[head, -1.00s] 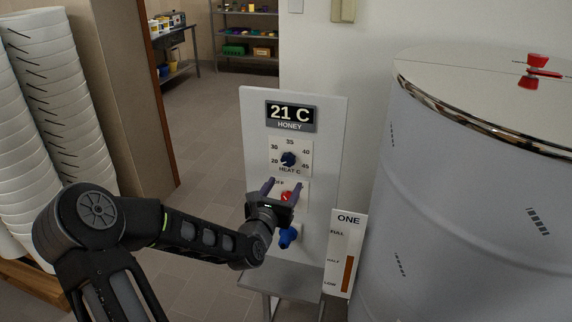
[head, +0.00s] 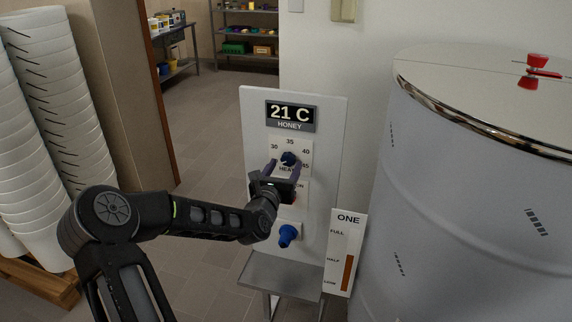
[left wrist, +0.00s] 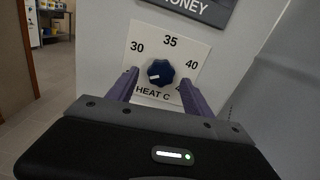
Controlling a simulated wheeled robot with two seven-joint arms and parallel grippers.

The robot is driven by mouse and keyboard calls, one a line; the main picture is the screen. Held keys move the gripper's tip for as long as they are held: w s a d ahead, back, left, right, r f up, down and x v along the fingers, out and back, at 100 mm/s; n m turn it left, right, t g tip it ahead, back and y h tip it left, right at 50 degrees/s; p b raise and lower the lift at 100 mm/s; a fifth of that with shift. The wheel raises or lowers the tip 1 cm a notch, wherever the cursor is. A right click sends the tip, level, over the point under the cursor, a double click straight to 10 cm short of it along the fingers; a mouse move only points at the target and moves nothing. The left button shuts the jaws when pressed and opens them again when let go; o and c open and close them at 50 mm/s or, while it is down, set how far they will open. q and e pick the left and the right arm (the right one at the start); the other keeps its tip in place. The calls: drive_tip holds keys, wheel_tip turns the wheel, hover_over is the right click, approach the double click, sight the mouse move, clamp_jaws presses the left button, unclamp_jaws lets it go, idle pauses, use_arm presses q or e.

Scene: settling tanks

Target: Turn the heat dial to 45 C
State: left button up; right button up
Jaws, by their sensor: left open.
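The heat dial is a dark blue knob (head: 289,158) on a white scale plate marked HEAT C, on an upright panel (head: 334,130). It also shows in the left wrist view (left wrist: 161,72), where its white mark sits on the left side, toward the low end. The 20 is hidden by a finger and the 45 is partly covered. My left gripper (head: 284,167) is open, its fingers just below and to either side of the knob; I cannot tell whether they touch it. The display (head: 290,115) reads 21 C, HONEY. My right gripper is not in view.
Below the dial, my gripper mostly hides a red control. A blue knob (head: 288,235) sits lower on the panel, above a grey stand (head: 285,277). A level gauge marked ONE (head: 346,250) and a large tank (head: 450,200) stand to the right. Stacked white tubs (head: 50,110) are at left.

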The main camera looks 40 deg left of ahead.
use_arm(q)
drive_tip(key=shift+x, duration=0.8)
clamp_jaws()
